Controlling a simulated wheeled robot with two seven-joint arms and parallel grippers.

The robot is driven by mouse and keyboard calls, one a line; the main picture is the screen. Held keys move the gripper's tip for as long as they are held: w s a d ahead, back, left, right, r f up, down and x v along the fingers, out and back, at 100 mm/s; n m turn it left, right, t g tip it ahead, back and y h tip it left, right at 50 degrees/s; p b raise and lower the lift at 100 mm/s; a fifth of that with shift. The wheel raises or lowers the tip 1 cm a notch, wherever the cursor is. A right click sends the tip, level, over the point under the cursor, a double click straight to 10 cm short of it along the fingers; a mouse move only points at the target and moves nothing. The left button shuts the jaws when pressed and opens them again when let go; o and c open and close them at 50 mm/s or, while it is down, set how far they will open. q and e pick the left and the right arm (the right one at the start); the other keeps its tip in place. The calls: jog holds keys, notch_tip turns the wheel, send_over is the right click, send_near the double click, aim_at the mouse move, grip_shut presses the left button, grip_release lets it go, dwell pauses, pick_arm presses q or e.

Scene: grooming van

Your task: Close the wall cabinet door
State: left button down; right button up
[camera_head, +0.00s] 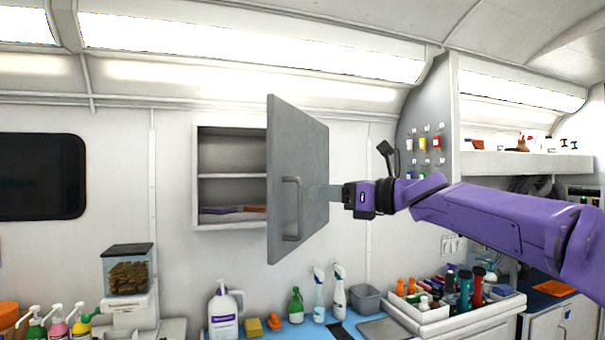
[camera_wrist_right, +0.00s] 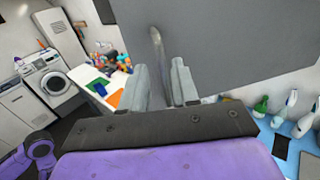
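The grey wall cabinet door (camera_head: 310,150) stands swung open, its free edge toward me and its outer face turned to the right. A vertical bar handle (camera_head: 297,208) is on that face. The white cabinet (camera_head: 230,129) shows its open shelves at the door's left. My right gripper (camera_head: 318,193) comes from the right, its fingers in front of the outer face near the handle. In the right wrist view its fingers (camera_wrist_right: 162,85) are spread, with the handle (camera_wrist_right: 157,42) lined up in the gap; a firm grip is not visible. My left gripper is out of view.
The counter below holds a white jug (camera_head: 224,312), spray bottles (camera_head: 338,292), a grey bin (camera_head: 366,300) and a tray of bottles (camera_head: 422,318). A wall shelf (camera_head: 525,164) is at the right. The air left of the door is clear.

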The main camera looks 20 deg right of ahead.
aim_at(302, 193)
jog(key=p+x, duration=0.1)
jog(key=x, duration=0.2)
jog(key=p+x, duration=0.1)
jog(key=x, duration=0.2)
jog(key=shift+w+a+f, duration=0.15)
jog(key=shift+w+f, duration=0.1)
jog(key=shift+s, duration=0.1)
jog(key=shift+s, duration=0.1)
